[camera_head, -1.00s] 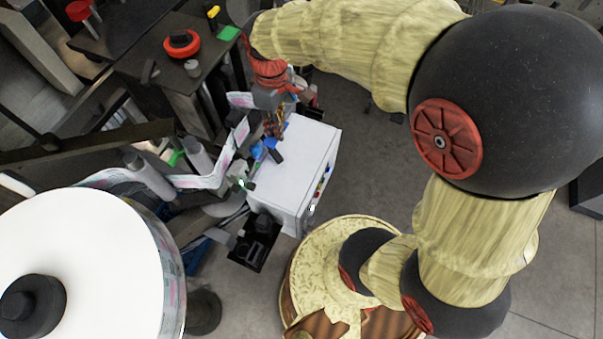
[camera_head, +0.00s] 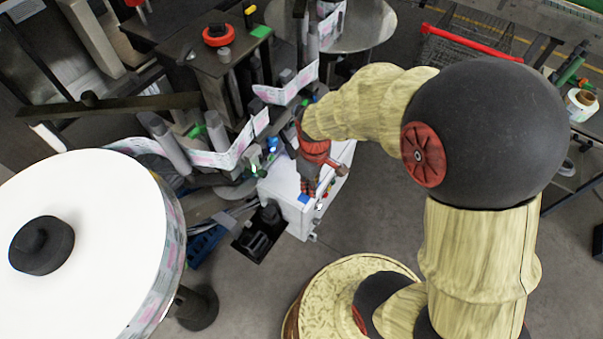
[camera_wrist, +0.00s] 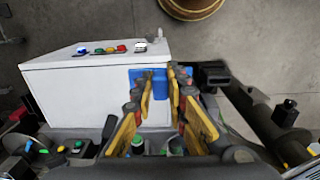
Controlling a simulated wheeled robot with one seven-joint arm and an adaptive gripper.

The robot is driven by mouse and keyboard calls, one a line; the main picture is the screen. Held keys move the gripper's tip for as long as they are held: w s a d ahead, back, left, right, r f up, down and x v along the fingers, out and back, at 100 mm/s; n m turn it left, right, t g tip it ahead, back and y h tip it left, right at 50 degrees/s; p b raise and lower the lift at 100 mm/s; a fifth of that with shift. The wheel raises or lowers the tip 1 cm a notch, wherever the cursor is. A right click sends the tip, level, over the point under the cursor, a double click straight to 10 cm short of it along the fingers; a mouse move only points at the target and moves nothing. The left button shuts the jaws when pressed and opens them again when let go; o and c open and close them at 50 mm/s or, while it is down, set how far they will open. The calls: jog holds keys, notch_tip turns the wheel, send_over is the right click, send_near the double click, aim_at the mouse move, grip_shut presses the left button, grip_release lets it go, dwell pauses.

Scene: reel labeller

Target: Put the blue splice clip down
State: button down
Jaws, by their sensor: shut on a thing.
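My gripper (camera_wrist: 161,90) is shut on the blue splice clip (camera_wrist: 154,77), which shows between and beside the tips of its yellow-padded fingers in the wrist view. In the head view my gripper (camera_head: 309,188) points down over the front part of the white cabinet (camera_head: 282,186). A small blue patch of the clip (camera_head: 303,198) shows at its tips there. The fingers hide part of the clip. I cannot tell whether the clip touches the cabinet top.
The white cabinet also fills the left of the wrist view (camera_wrist: 75,95), with several coloured buttons (camera_wrist: 105,49) along its edge. Behind it, the printed label web (camera_head: 235,153) runs past rollers. A large white reel (camera_head: 95,250) stands at left. A black tray (camera_head: 262,238) sits beside the cabinet.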

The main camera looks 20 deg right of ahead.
jog(key=w+f, duration=0.3)
jog(key=w, duration=0.3)
send_over(298, 184)
jog(key=f, duration=0.4)
jog(key=shift+s+f, duration=0.3)
jog(key=shift+f, duration=0.05)
jog(key=shift+w+f, duration=0.25)
jog(key=shift+f, duration=1.55)
jog(key=shift+f, duration=0.1)
jog(key=shift+f, duration=0.15)
jog(key=c, duration=1.9)
grip_release()
jog(key=shift+o, duration=0.7)
